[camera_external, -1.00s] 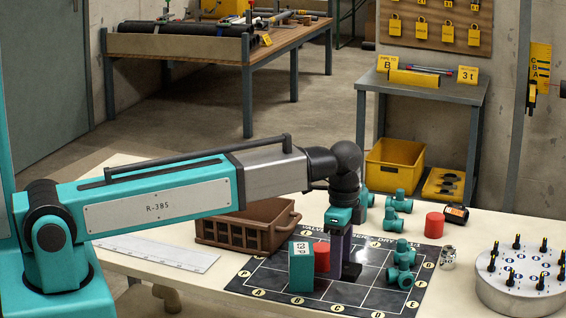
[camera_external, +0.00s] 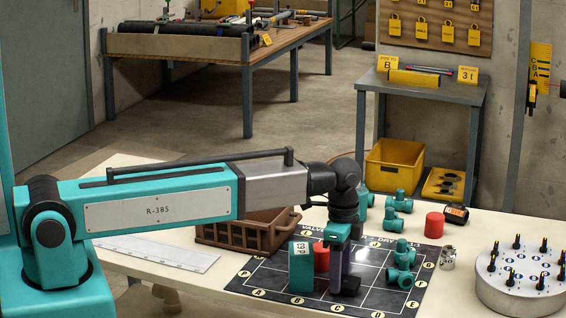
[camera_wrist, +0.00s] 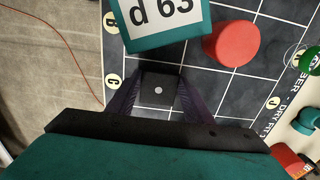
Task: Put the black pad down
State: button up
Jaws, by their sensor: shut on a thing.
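The black pad (camera_external: 347,287) is a small dark block low over the front part of the black gridded mat (camera_external: 262,276). I cannot tell whether it touches the mat. In the wrist view the pad (camera_wrist: 158,91) has a white dot on top and sits between my fingers. My gripper (camera_external: 338,279) points down and is shut on it; in the wrist view my gripper (camera_wrist: 160,98) has a dark finger on each side of the pad. A teal labelled block (camera_external: 301,269) stands close to its left, and a red cylinder (camera_external: 322,257) just behind.
Teal pipe fittings (camera_external: 401,264) stand on the mat's right side. A brown crate (camera_external: 248,235) is behind the mat. To the right are another red cylinder (camera_external: 434,225), a metal fitting (camera_external: 448,258) and a round grey stand (camera_external: 520,290). The mat's front right is clear.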

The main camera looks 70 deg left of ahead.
jog(key=shift+f, duration=0.15)
jog(key=o, duration=1.1)
jog(key=shift+r, duration=0.25)
notch_tip(320, 180, up, 12)
jog(key=b, duration=0.3)
jog(key=shift+f, duration=0.1)
dwell(0.7)
